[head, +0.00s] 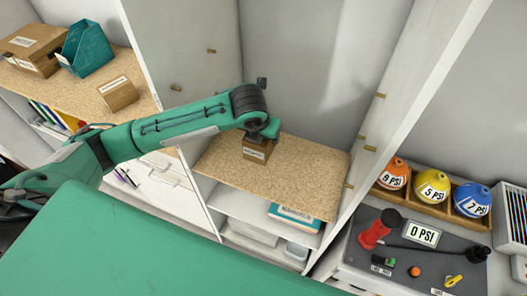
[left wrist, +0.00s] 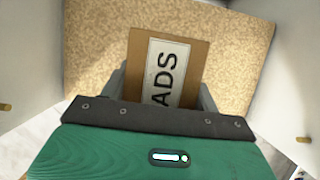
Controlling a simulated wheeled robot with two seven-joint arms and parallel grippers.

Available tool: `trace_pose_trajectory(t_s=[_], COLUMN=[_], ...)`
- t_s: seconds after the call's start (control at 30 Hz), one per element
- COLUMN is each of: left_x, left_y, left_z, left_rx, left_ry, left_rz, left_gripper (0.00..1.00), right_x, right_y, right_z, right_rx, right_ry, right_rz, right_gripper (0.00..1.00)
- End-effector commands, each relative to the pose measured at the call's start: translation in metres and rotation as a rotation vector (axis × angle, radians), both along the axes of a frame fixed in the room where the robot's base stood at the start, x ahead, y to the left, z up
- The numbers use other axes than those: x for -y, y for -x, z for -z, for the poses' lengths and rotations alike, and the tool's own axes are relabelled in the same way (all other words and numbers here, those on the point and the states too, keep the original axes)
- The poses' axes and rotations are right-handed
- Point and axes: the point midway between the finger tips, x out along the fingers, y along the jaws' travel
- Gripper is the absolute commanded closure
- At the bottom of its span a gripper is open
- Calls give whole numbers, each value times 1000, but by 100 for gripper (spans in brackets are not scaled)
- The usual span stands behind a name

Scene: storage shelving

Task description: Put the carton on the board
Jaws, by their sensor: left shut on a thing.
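The small brown carton (head: 256,152) with a white label is in my left gripper (head: 262,136), over the speckled tan board (head: 310,174) in the middle bay. In the left wrist view the carton (left wrist: 190,75) shows a label with "ADS" readable, the rest hidden by the gripper body. The fingers of my left gripper (left wrist: 163,92) are shut on its two sides. The board (left wrist: 240,42) lies behind the carton in that view. I cannot tell whether the carton's underside touches the board. My right gripper is not in view.
White upright panels (head: 395,110) wall the bay on both sides. A lower shelf holds a teal "MANUALS" item (head: 293,217). The left shelf holds a brown box (head: 32,48), a teal file holder (head: 86,48) and a small carton (head: 118,94). A gauge panel (head: 405,258) stands right.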

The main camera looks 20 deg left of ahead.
Motion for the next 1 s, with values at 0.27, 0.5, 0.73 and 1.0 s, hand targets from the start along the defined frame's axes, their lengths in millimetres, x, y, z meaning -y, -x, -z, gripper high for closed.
trace_pose_trajectory(t_s=[0.27,0.5,0.73,1.0], left_x=[0,0,0,0], left_y=[0,1,1,0], left_z=[48,68,96,97], left_rx=[0,-2,-1,0], left_ry=[0,-1,0,0], left_rz=[-1,0,0,0], left_gripper=[63,63,63,63], right_x=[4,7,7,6], right_y=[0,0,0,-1], right_z=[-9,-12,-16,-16], right_rx=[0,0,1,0], right_ry=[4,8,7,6], right_rz=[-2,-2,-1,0], right_gripper=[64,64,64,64])
